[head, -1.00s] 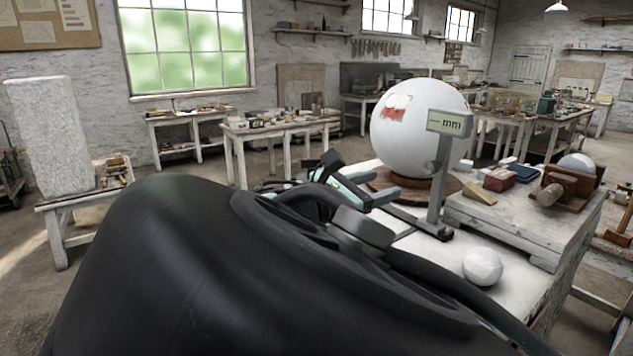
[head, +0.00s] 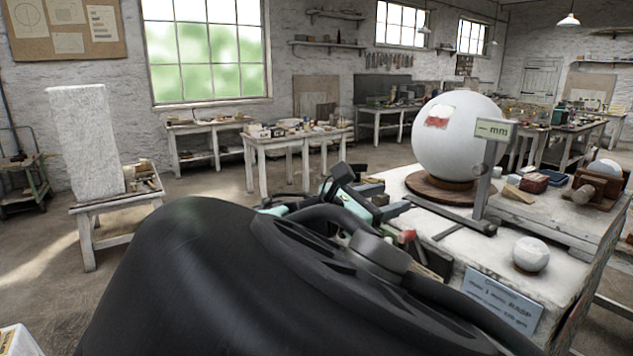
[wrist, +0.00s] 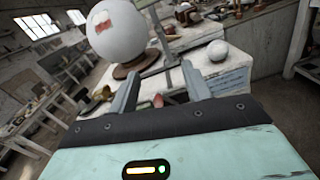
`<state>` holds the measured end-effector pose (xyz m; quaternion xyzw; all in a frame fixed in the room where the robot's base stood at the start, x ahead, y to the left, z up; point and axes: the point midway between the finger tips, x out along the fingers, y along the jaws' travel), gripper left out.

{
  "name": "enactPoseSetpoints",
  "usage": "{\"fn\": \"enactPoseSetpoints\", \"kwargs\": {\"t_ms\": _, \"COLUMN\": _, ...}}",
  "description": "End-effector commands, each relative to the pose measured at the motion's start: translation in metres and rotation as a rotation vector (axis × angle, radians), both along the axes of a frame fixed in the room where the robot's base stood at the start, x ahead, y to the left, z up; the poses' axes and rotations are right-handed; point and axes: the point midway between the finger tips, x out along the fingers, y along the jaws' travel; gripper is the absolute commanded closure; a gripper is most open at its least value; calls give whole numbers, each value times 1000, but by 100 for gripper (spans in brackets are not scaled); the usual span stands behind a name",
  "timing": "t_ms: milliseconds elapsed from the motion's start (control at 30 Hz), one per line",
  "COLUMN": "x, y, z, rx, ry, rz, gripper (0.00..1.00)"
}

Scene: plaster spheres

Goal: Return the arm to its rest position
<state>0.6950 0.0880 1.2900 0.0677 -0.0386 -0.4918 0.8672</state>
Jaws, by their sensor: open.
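My gripper (wrist: 160,72) is open, its two grey fingers apart with nothing held between them. In the head view, my gripper (head: 392,196) is partly hidden behind my large black arm link. It is at the left edge of the white worktable (head: 415,186), left of the gauge stand. A big white plaster sphere (head: 455,150) with a red-and-white patch sits on a round wooden base (head: 440,190). It also shows in the wrist view (wrist: 116,38), beyond the fingers. A small white sphere (head: 530,254) lies on the worktable, right of my gripper; the wrist view shows it too (wrist: 217,50).
A gauge stand marked "mm" (head: 494,131) stands beside the big sphere. A red-tipped tool (head: 407,236) and a blue-grey card (head: 503,301) are near my arm. A rough white block (head: 84,140) stands on a stool at left. Open floor lies between the stool and back tables.

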Motion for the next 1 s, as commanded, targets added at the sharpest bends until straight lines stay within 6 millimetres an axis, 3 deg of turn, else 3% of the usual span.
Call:
{"fn": "enactPoseSetpoints", "kwargs": {"t_ms": 367, "x": -5, "y": -37, "z": -49, "rx": 174, "ry": 68, "rz": -78, "gripper": 51}}
{"fn": "enactPoseSetpoints", "kwargs": {"t_ms": 567, "x": -22, "y": -65, "z": -97, "rx": 368, "ry": 123, "rz": -171, "gripper": 51}}
{"fn": "enactPoseSetpoints", "kwargs": {"t_ms": 767, "x": -66, "y": -81, "z": -155, "rx": 677, "ry": 178, "rz": -330, "gripper": 51}}
{"fn": "enactPoseSetpoints", "kwargs": {"t_ms": 900, "x": -122, "y": -73, "z": -184, "rx": 982, "ry": 187, "rz": -505, "gripper": 51}}
{"fn": "enactPoseSetpoints", "kwargs": {"t_ms": 1000, "x": -164, "y": -57, "z": -186, "rx": 1186, "ry": 166, "rz": -630, "gripper": 51}}
